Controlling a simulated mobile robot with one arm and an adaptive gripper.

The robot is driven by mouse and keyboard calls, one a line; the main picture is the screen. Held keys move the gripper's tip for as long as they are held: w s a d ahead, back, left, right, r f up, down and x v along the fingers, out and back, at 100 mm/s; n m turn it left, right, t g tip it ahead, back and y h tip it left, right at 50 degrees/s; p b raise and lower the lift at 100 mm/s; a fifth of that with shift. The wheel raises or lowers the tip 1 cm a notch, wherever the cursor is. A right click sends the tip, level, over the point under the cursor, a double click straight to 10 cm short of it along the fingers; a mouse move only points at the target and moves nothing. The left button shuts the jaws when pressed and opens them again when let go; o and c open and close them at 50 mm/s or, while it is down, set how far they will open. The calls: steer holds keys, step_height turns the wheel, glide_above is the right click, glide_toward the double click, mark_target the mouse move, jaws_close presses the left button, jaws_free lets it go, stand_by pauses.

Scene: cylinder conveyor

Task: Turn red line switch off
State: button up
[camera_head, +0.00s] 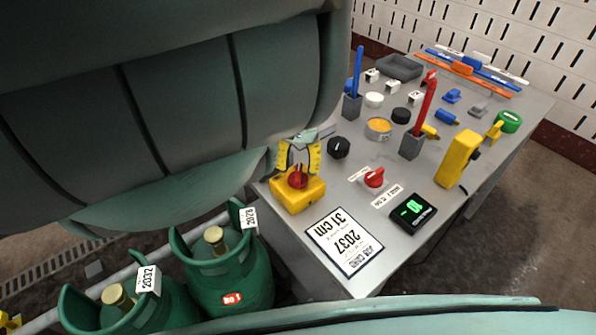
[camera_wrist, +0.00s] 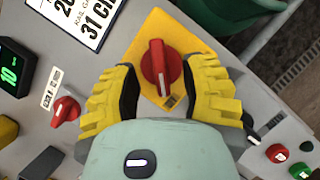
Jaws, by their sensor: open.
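A red rotary knob (camera_head: 297,177) sits on a yellow switch box (camera_head: 290,196) at the table's near left corner. In the wrist view this knob (camera_wrist: 158,68) stands between my fingers, its handle running roughly up and down the picture. My gripper (camera_head: 299,153) is open above the box, with its yellow fingers apart on either side of the knob (camera_wrist: 161,72); I cannot tell whether they touch it. A second red knob (camera_head: 374,178) with small labels sits to the right on the grey panel. It also shows at the left of the wrist view (camera_wrist: 65,111).
A printed card (camera_head: 344,241) and a black device with green digits (camera_head: 413,213) lie nearby. A red lever (camera_head: 425,105), a black knob (camera_head: 339,148) and a yellow block (camera_head: 457,159) stand on the table. Green gas cylinders (camera_head: 225,275) stand below its left edge.

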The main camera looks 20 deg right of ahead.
steer(key=v, duration=1)
